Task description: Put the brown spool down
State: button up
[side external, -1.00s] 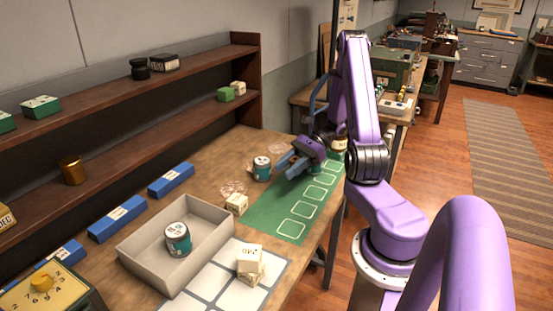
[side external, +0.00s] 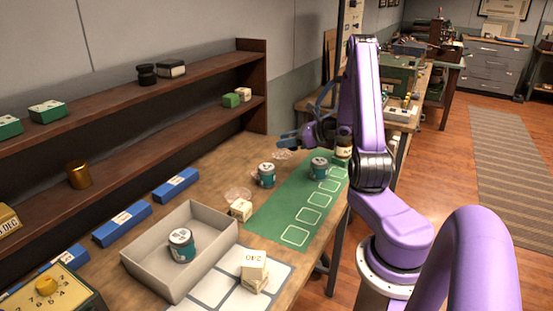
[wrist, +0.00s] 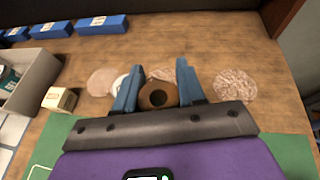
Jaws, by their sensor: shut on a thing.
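My gripper (side external: 288,139) is at the far end of the wooden table, past the green mat (side external: 262,217). In the wrist view, its two blue fingers (wrist: 156,84) are shut on the brown spool (wrist: 158,96), whose dark centre hole faces the camera. The spool cannot be made out in the side view. Whether it touches the tabletop is hard to tell. Pale round patches (wrist: 235,84) lie on the table on both sides of the spool and behind it.
A teal can (side external: 266,176) stands left of the mat; another teal can (side external: 319,168) stands on it near a jar (side external: 342,146). A grey tray (side external: 213,252) holds a third can. Cream blocks (side external: 254,266) and blue boxes (side external: 176,184) stand around. A shelf (side external: 205,122) runs along the wall.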

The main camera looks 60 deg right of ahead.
jog(key=w+d+f, duration=0.2)
jog(key=w+d, duration=0.1)
jog(key=w, duration=0.1)
send_over(275, 163)
notch_tip(275, 163, down, 6)
jog(key=shift+r, duration=0.1)
jog(key=shift+d+f, duration=0.1)
jog(key=shift+f, duration=1.65)
jog(key=o, duration=1)
jog(key=shift+f, duration=0.1)
